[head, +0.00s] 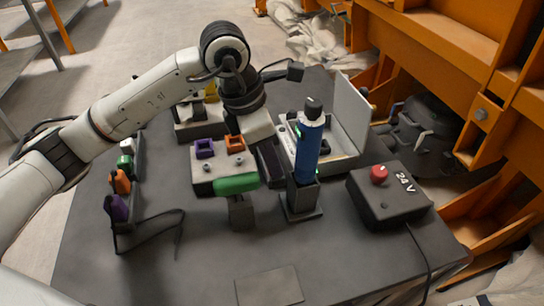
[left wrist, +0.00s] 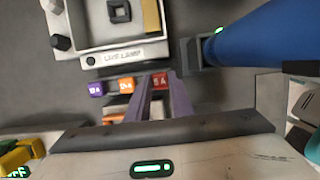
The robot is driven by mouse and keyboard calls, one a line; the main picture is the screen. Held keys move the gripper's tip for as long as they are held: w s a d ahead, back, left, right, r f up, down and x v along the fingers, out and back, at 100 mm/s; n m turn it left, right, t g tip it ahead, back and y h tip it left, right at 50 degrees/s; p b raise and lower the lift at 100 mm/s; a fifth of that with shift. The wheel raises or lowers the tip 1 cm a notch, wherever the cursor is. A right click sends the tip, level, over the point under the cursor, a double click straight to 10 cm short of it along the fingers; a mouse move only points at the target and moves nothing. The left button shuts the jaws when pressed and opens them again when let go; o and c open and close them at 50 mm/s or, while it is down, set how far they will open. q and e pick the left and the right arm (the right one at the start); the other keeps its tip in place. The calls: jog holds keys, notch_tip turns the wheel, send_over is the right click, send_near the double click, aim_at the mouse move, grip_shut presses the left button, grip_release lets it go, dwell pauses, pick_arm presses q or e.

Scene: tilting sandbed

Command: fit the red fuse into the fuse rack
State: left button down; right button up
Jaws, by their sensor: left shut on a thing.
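My left gripper (head: 270,168) points down between a grey block with purple and orange pieces (head: 218,172) and the blue cylinder. The block looks like the fuse rack, but I cannot be sure. In the head view the gripper hides the red fuse. I cannot tell whether the fuse touches the rack. My right gripper is not in view.
A blue cylinder (head: 309,148) stands in a dark holder (head: 301,199) close right of the gripper. A 24 V box (head: 388,200) with a red button stands further right. An open white case (head: 344,153) is behind. Coloured pieces (head: 119,182) stand at left. The front table is mostly clear.

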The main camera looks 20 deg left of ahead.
pick_arm(q)
jog(key=shift+f, duration=0.25)
jog(key=c, duration=1)
grip_release()
jog(key=shift+w+r, duration=0.1)
jog(key=shift+r, duration=0.1)
jog(key=shift+r, duration=0.25)
jog(key=shift+p+v, duration=0.85)
jog(key=shift+v, duration=0.2)
jog(key=shift+w+d+r+p, duration=0.1)
jog(key=shift+r+p, duration=0.45)
jog(key=shift+r, duration=0.3)
jog(key=shift+d+r+p, duration=0.15)
jog(key=shift+r+p, duration=0.4)
jog(key=shift+r, duration=0.3)
jog(key=shift+r+p, duration=0.55)
jog(key=shift+r, duration=0.35)
